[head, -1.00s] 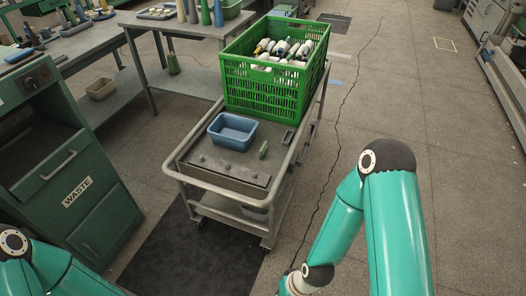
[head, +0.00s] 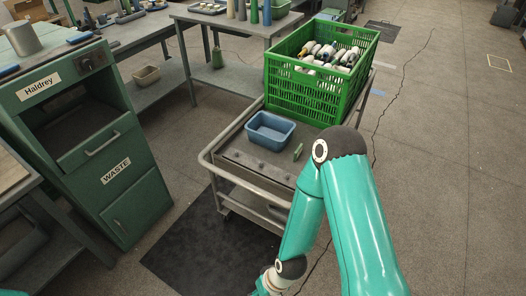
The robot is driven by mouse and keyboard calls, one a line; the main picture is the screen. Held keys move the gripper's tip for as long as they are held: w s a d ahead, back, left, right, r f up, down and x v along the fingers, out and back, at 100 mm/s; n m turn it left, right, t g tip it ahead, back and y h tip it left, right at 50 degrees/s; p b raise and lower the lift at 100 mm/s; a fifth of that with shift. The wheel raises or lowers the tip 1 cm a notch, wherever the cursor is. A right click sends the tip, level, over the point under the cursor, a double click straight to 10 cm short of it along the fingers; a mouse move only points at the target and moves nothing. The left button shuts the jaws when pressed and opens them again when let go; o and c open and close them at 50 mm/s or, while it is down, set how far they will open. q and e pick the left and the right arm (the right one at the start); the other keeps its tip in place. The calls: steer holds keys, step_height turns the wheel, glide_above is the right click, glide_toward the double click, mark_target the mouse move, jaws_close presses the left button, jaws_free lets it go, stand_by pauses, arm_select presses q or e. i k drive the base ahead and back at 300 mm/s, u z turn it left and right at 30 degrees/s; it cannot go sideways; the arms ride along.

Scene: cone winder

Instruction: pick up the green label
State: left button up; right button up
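A small green piece (head: 298,152), which may be the green label, lies on the grey top of the cart (head: 255,160). It is just right of a blue bin (head: 270,130) and in front of a green crate (head: 320,85). It is too small to make out any print on it. My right arm reaches in from the bottom right, in front of the cart's right side, and its lower end leaves at the bottom edge. Neither gripper's fingers show. Only a sliver of my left arm shows at the bottom left corner.
The green crate holds several cones or bobbins. A green waste cabinet (head: 150,205) stands left of the cart, with a dark mat (head: 205,250) on the floor between. Workbenches with tubes stand behind. The floor to the right is open.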

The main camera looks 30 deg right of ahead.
mark_target(298, 152)
steer(key=z, duration=0.5)
steer(key=i, duration=0.2)
steer(key=u, duration=2.3)
steer(key=k, duration=1.55)
steer(key=z, duration=1.45)
steer(key=i, duration=1)
steer(key=z, duration=0.05)
